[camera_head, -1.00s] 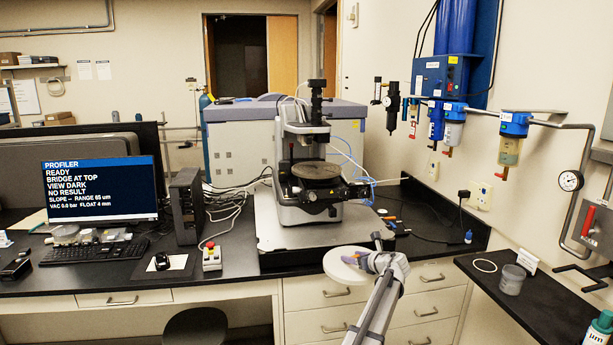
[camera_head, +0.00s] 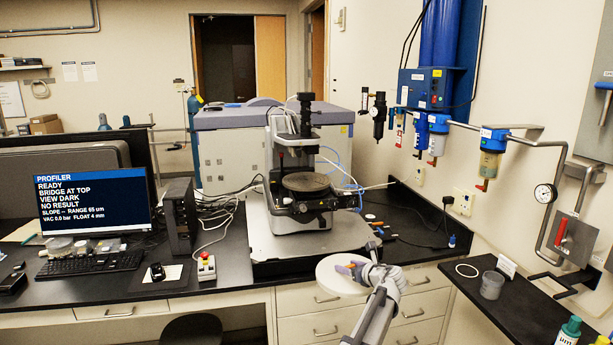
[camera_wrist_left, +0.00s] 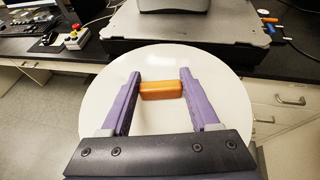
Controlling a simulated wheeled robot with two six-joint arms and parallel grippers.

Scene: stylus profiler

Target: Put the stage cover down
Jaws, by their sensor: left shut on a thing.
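The stage cover is a round white disc (camera_head: 334,279) with an orange grip block on top. My left gripper (camera_head: 357,267) is shut on that orange block and holds the cover level in front of the bench edge, below the profiler. In the left wrist view the two purple fingers press on the ends of the orange block (camera_wrist_left: 161,90), and the white disc (camera_wrist_left: 165,62) spreads out beneath them. The profiler (camera_head: 300,180) stands on the bench with its dark round stage (camera_head: 306,181) bare. My right gripper is not in view.
The black bench top (camera_head: 225,262) holds a monitor (camera_head: 95,205), a keyboard (camera_head: 90,264) and a red-buttoned box (camera_head: 206,267). The side shelf (camera_head: 520,305) at right carries a white ring (camera_head: 467,270), a grey cup (camera_head: 491,285) and bottles, with bare room between them.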

